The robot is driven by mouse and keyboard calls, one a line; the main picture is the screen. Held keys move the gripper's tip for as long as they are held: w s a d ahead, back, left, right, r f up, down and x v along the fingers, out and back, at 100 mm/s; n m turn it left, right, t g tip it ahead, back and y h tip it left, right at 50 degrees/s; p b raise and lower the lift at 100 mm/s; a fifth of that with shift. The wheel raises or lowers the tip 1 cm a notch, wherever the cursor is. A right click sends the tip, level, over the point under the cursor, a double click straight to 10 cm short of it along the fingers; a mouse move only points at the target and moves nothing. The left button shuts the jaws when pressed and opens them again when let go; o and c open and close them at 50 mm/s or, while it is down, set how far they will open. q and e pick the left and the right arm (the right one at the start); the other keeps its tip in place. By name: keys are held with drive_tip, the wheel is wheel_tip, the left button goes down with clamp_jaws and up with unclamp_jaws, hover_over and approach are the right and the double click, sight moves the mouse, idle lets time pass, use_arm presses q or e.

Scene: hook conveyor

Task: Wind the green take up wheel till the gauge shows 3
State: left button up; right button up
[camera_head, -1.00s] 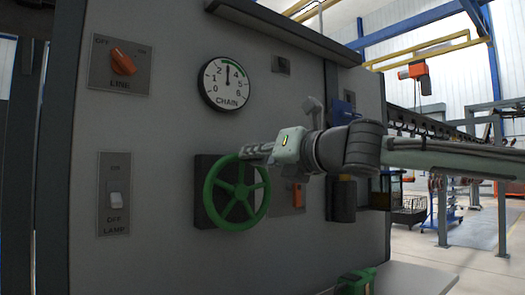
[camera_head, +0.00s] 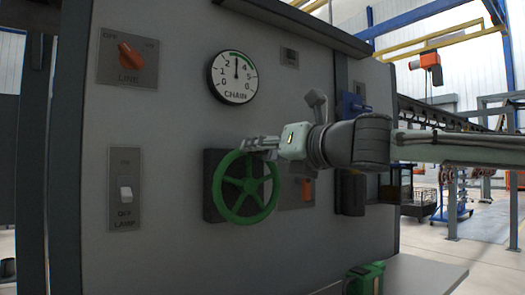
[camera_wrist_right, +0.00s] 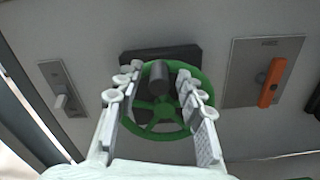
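The green take up wheel (camera_head: 217,195) stands on a dark square mount on the grey panel; it also shows in the right wrist view (camera_wrist_right: 163,135). The round white CHAIN gauge (camera_head: 228,82) hangs above it. Its needle points straight up, between the 2 and the 4, near the start of a green arc. My right gripper (camera_head: 250,145) is at the wheel's top rim. In the right wrist view its fingers (camera_wrist_right: 158,80) are spread, one on each side of a dark knob (camera_wrist_right: 159,76) on the wheel. Contact with the knob is unclear. My left gripper is out of view.
An orange LINE switch (camera_head: 131,56) is at upper left and a white LAMP switch (camera_head: 126,193) at lower left. Another orange switch (camera_head: 307,190) is right of the wheel, behind my right gripper.

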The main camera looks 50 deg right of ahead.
drive_tip(key=v, duration=1.2)
idle(0.7)
